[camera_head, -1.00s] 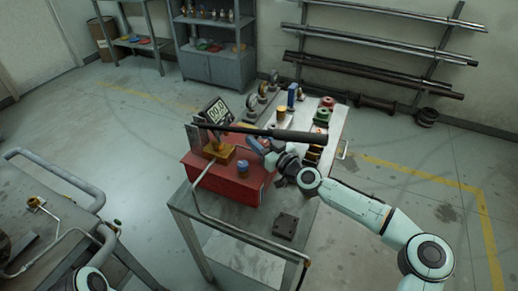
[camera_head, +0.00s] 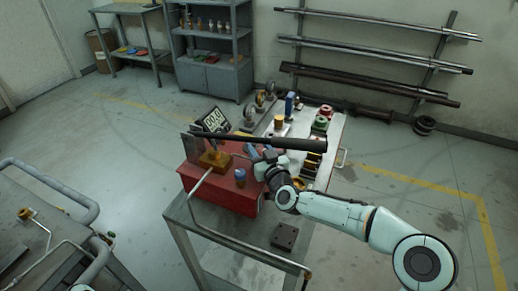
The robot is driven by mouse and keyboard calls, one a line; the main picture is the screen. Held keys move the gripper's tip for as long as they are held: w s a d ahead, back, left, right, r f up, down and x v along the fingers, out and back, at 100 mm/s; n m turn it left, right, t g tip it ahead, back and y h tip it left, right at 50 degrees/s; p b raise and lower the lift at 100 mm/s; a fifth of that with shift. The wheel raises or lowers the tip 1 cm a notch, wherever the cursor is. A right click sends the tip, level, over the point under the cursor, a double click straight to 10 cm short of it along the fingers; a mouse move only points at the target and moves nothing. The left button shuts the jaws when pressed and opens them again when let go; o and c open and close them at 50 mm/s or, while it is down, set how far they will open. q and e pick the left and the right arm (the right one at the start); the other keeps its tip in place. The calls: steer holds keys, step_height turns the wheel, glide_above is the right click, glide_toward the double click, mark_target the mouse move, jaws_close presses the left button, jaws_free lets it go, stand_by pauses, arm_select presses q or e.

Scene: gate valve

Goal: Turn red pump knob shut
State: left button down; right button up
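The red pump (camera_head: 217,188) is a red box on a grey metal table. An orange-brown block (camera_head: 214,160) sits on its top, and a digital gauge (camera_head: 215,119) stands behind. A small blue knob (camera_head: 240,175) is on the pump's top right part; no red knob can be told apart. A long dark bar (camera_head: 295,142) runs across above the pump. My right gripper (camera_head: 261,153) is just right of the orange-brown block, under the bar, behind the blue knob. Its blue-grey fingertips look apart, with nothing clearly between them. My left gripper is out of view.
A pipe (camera_head: 236,231) bends from the pump along the table's front. A dark plate (camera_head: 284,236) lies at the table's front right. Coloured spools (camera_head: 320,123) stand on the table behind. Another table with railing (camera_head: 50,183) is at left. The floor between is clear.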

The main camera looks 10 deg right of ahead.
steer(key=o, duration=1)
steer(key=shift+s, duration=0.1)
steer(key=v, duration=1.3)
steer(key=shift+s+d, duration=0.1)
steer(key=shift+s, duration=0.05)
steer(key=shift+c, duration=0.2)
